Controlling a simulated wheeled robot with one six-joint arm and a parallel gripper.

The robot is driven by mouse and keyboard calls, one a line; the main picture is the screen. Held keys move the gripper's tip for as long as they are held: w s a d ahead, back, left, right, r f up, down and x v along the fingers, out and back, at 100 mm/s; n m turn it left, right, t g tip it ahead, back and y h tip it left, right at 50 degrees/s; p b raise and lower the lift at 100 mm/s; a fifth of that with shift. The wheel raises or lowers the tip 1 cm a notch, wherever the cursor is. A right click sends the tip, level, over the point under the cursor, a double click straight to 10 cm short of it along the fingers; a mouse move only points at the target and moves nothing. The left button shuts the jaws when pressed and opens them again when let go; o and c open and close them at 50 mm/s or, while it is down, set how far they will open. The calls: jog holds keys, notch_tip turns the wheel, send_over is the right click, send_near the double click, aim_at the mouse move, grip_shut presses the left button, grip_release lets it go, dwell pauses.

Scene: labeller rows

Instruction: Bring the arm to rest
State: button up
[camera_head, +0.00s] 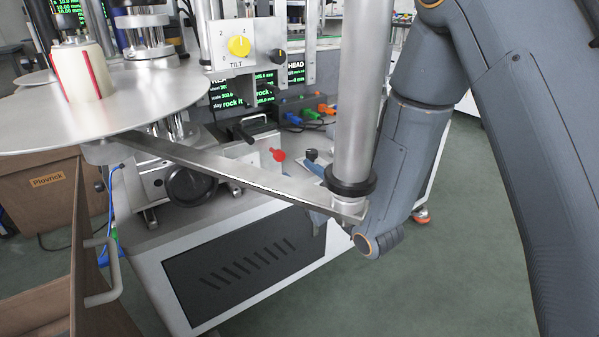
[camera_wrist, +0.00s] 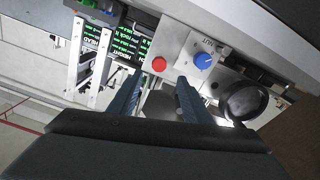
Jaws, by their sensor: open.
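My gripper (camera_wrist: 157,92) shows in the wrist view with its two dark blue fingers apart and nothing between them. Beyond the fingers are a red button (camera_wrist: 159,64) and a blue knob (camera_wrist: 203,61) on a grey panel of the machine. A round black part (camera_wrist: 243,101) lies right of the fingers. In the head view my arm (camera_head: 420,130) bends down on the right, and its lower end passes behind an upright metal post (camera_head: 360,90). Most of my gripper is hidden there by the post and the flat bar.
The flat metal bar (camera_head: 240,178) runs from the post to under a large disc (camera_head: 130,105). A brown crate (camera_head: 38,195) stands left. Green floor (camera_head: 460,260) is open at right.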

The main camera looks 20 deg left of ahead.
jog(key=s+d+r+m+g+h, duration=0.1)
jog(key=d+m+g+h, duration=0.15)
jog(key=d+h, duration=0.35)
jog(key=s+d+m+g+h, duration=0.1)
jog(key=s+d+m+h, duration=0.2)
jog(key=d, duration=0.5)
jog(key=s+d+r+m+g+h, duration=0.1)
jog(key=s+d+r+g, duration=0.2)
jog(key=s, duration=0.5)
jog(key=s+d+r+m+g+h+p, duration=0.1)
jog(key=s+d+m+g+h, duration=0.1)
jog(key=s+d, duration=0.45)
jog(key=s+d+r+m+g+h, duration=0.1)
jog(key=s+d+g, duration=0.15)
jog(key=s, duration=0.75)
jog(key=d+r+m+p, duration=0.3)
jog(key=d+r+p, duration=0.7)
jog(key=p, duration=1)
notch_tip(320, 180, up, 2)
jog(key=shift+r+m+g+h, duration=0.1)
jog(key=shift+m+g+h, duration=0.2)
jog(key=shift+m+h, duration=0.1)
